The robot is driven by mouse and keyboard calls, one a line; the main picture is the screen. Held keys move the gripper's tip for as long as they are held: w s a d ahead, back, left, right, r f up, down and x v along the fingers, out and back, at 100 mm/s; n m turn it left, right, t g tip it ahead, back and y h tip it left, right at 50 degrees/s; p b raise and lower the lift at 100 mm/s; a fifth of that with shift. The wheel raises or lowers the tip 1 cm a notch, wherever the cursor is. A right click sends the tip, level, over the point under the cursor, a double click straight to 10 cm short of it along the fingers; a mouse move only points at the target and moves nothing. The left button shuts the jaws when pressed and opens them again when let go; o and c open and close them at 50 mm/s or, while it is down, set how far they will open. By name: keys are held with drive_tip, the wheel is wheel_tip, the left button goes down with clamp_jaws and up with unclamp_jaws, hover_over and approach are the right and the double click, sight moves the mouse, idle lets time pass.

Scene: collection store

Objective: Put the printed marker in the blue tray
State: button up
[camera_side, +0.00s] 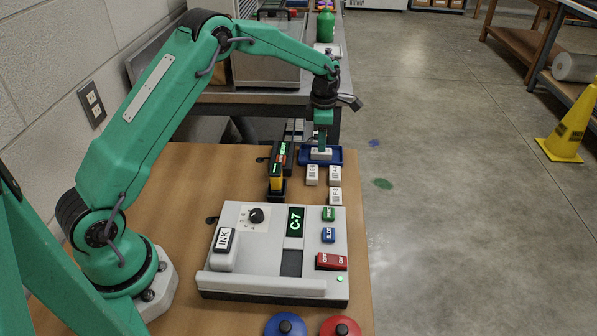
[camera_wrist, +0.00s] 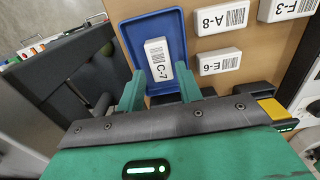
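The blue tray (camera_side: 337,157) stands at the far end of the wooden table. In the wrist view its raised rim (camera_wrist: 181,28) shows around a white marker (camera_wrist: 157,49) printed C-7 with a barcode. The marker (camera_side: 321,155) lies in the tray, label up. My gripper (camera_side: 321,143) is directly over the tray, pointing down. In the wrist view the two green fingers of my gripper (camera_wrist: 161,77) are apart, one each side of the marker's near end, with gaps between. The fingers look empty.
White markers E-6 (camera_wrist: 220,61), A-8 (camera_wrist: 219,18) and F-3 (camera_wrist: 287,9) lie beside the tray. A grey label machine (camera_side: 270,270) showing C-7 stands nearer. A black and yellow device (camera_side: 276,175) stands left of the tray. Red and blue knobs sit at the front edge.

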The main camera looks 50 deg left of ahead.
wheel_tip(320, 180, up, 9)
idle(0.4)
drive_tip(key=shift+r, duration=0.1)
idle(0.4)
drive_tip(key=s+d+r+m+t, duration=0.1)
drive_tip(key=s+d+r+m, duration=0.1)
drive_tip(key=s+r+m, duration=0.55)
drive_tip(key=s+d+r+m+t, duration=0.2)
drive_tip(key=s+r+m, duration=0.4)
drive_tip(key=s, duration=0.3)
drive_tip(key=s+d+f+m+t, duration=0.2)
drive_tip(key=s+m, duration=1.1)
drive_tip(key=s, duration=0.5)
drive_tip(key=shift+f+t, duration=0.2)
drive_tip(key=shift+t, duration=0.1)
drive_tip(key=shift+s+m, duration=0.1)
drive_tip(key=shift+m, duration=0.15)
